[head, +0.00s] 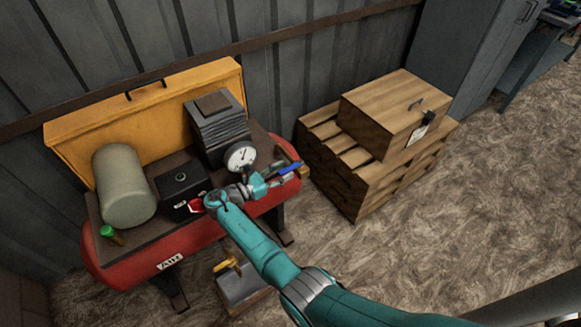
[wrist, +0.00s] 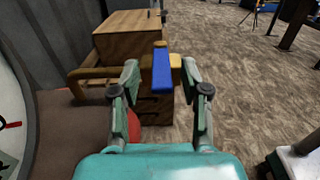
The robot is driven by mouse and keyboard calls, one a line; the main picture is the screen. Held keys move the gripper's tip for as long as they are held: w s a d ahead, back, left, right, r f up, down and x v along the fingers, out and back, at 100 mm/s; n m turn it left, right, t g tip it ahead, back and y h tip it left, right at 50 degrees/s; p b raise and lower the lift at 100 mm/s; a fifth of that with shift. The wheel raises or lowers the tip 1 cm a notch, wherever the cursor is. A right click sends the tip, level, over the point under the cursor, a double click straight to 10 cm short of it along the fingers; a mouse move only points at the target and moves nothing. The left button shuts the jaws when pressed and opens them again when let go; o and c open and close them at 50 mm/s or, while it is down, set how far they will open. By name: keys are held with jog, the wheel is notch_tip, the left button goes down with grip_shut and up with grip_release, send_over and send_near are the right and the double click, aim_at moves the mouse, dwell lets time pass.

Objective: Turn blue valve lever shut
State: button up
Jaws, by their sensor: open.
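The blue valve lever (head: 289,169) is at the right end of the red air tank (head: 120,262), beside the brass valve (head: 302,171). In the wrist view the blue lever (wrist: 162,72) stands straight ahead, with brass fittings (wrist: 98,73) behind it to both sides. My gripper (head: 276,178) is open at the tank's right end, close to the lever. In the wrist view its two fingers (wrist: 161,78) frame the lever left and right, with a gap visible on each side. Whether the lever is deep enough to be between the fingertips is hard to tell.
A round pressure gauge (head: 240,156) and a dark ribbed compressor block (head: 216,128) stand on the tank, close left of my gripper. A wooden crate (head: 394,112) sits on stacked pallets (head: 350,180) to the right. The floor (head: 480,200) right of the pallets is clear.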

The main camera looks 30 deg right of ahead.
jog(key=shift+a, duration=1.45)
